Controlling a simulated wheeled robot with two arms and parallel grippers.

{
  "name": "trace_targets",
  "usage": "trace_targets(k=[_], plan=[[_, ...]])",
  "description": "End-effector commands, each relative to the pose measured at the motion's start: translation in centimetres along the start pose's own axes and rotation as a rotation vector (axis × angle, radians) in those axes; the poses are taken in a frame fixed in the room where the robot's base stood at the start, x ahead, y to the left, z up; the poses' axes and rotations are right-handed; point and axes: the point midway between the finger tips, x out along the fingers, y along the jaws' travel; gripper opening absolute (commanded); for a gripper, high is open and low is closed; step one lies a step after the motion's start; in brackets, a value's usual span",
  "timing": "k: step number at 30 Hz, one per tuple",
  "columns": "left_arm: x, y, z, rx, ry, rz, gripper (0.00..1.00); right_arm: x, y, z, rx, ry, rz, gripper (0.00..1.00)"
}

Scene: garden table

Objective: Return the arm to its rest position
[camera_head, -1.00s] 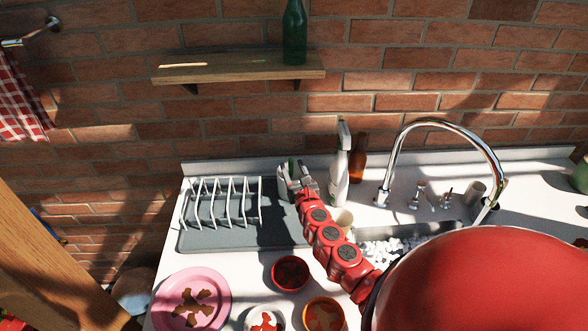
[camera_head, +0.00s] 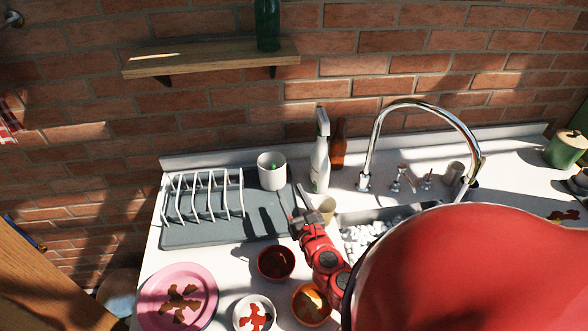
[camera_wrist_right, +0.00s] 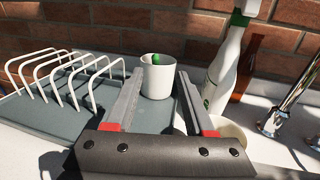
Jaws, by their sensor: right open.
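My right gripper (camera_head: 300,203) is above the front right part of the grey drying mat, near the sink. In the right wrist view its two fingers (camera_wrist_right: 152,100) are apart with nothing held between them. A white cup (camera_head: 271,170) with something green inside stands upright at the back of the mat (camera_head: 200,236). The cup also shows in the right wrist view (camera_wrist_right: 157,82), beyond the fingertips and apart from them. My left gripper is not in view.
A white dish rack (camera_head: 205,195) stands on the mat. A spray bottle (camera_head: 320,160), a brown bottle (camera_head: 338,145) and the tap (camera_head: 372,150) stand behind the sink. Bowls (camera_head: 276,263) and a pink plate (camera_head: 150,300) sit along the front. A beige cup (camera_head: 327,208) is close to my right gripper.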

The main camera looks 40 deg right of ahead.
Motion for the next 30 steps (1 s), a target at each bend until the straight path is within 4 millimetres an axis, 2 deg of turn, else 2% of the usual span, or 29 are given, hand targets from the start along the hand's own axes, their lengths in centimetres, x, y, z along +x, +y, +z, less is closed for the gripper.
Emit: trace_targets(k=[3,7,30], plan=[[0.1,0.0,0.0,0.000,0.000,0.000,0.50,-1.1,0.0,0.1,0.001,-0.001,-0.001,0.54],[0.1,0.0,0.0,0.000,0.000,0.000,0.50,-1.7,0.0,0.1,0.000,-0.001,-0.002,0.54],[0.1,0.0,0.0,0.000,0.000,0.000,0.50,-1.8,0.0,0.1,0.000,-0.002,0.000,0.54]])
